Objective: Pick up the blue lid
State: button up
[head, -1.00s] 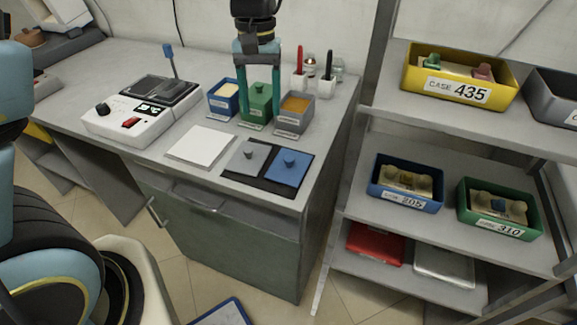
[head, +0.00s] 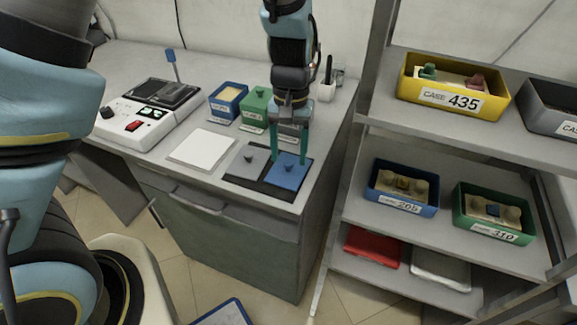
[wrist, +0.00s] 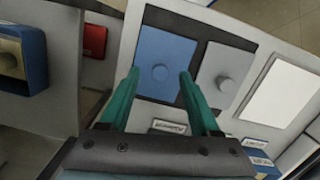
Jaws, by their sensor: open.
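The blue lid (head: 287,175) is a flat square with a small round knob. It lies on a black mat (head: 262,187) near the right front of the counter, beside a grey lid (head: 247,158). My gripper (head: 289,160) is open and empty above the blue lid, fingers pointing down. In the wrist view the blue lid (wrist: 163,65) and its knob lie ahead, between the lines of the two teal fingertips (wrist: 160,74). The grey lid (wrist: 222,75) is just right of the fingers there. The fingers do not appear to touch the knob.
A shelf rack with a yellow bin (head: 453,101) stands to the right.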

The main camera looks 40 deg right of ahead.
jog(key=shift+f, duration=0.85)
grip_shut()
